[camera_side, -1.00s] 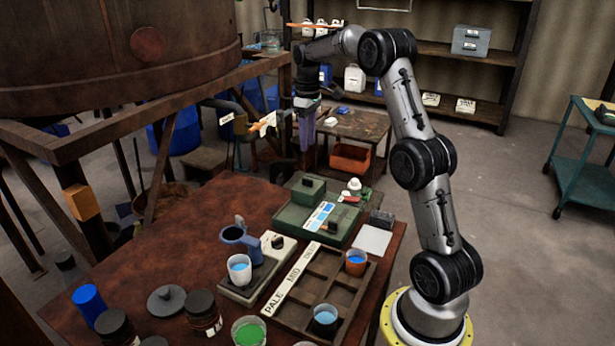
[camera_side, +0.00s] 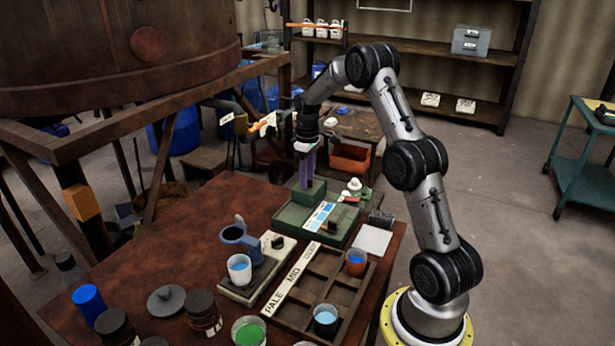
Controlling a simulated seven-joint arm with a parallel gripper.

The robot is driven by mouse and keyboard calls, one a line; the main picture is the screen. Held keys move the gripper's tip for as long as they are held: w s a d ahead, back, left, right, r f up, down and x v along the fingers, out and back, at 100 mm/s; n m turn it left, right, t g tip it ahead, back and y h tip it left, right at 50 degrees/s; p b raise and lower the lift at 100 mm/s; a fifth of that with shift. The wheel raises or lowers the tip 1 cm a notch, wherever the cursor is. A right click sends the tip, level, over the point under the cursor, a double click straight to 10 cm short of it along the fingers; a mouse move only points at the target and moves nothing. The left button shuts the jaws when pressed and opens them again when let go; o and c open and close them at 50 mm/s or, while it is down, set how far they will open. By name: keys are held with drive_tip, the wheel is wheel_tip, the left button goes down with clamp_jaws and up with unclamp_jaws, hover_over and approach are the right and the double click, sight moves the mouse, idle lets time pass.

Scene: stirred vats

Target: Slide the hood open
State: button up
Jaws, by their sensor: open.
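The green instrument (camera_side: 290,216) stands on the table. Its small raised green hood block (camera_side: 309,194) is at the back left of its top, with a blue-and-white colour strip (camera_side: 319,216) in front. My gripper (camera_side: 308,179) points straight down at the hood block, its purple fingers covering the block's upper part. The knob on top of the block is hidden behind the fingers. The jaws are open. I cannot tell whether the fingers touch the block or stand around its knob.
In front are a wooden rack (camera_side: 349,290) with cups, a small device with a blue holder (camera_side: 235,238), and jars. A white pad (camera_side: 371,239) and dark block (camera_side: 381,217) lie right of the instrument.

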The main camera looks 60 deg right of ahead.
clamp_jaws()
idle(1.4)
